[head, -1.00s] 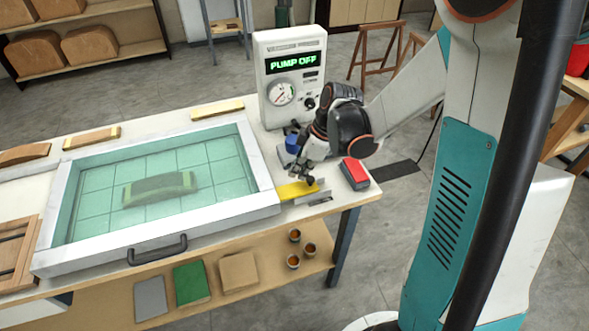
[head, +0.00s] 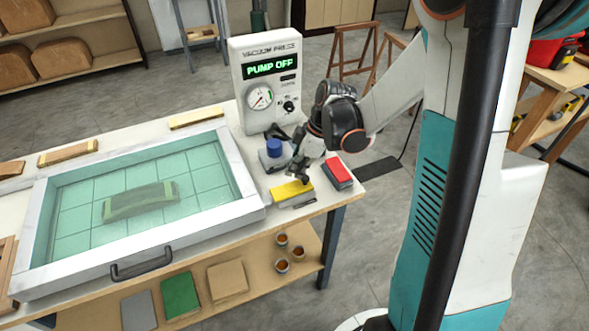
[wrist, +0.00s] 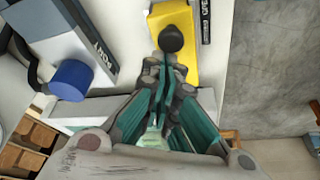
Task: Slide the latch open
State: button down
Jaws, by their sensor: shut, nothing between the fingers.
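The latch is a yellow slider (head: 286,191) with a black knob (wrist: 171,38), in a grey bracket (head: 298,203) at the right corner of the press frame (head: 252,206). In the head view a small gap shows between its left end and the frame. My gripper (wrist: 165,60) is shut and empty, its fingertips right by the knob in the wrist view. I cannot tell whether they touch it. In the head view my gripper (head: 303,175) is over the slider's right part and largely hides the knob. A dark strip lettered OPEN (wrist: 205,22) lies beside the slider.
A red-topped block (head: 338,171) stands right of the latch. A grey clamp with a blue knob (head: 273,148) is behind it. The vacuum press console (head: 265,85) reads PUMP OFF. The table's right edge is close by; the floor beyond is open.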

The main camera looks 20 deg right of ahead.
aim_at(294, 183)
notch_tip(294, 183, up, 10)
jog(key=p, duration=0.3)
jog(key=shift+a+p, duration=0.2)
jog(key=shift+p, duration=0.2)
jog(key=shift+w, duration=0.1)
jog(key=shift+a+r, duration=0.1)
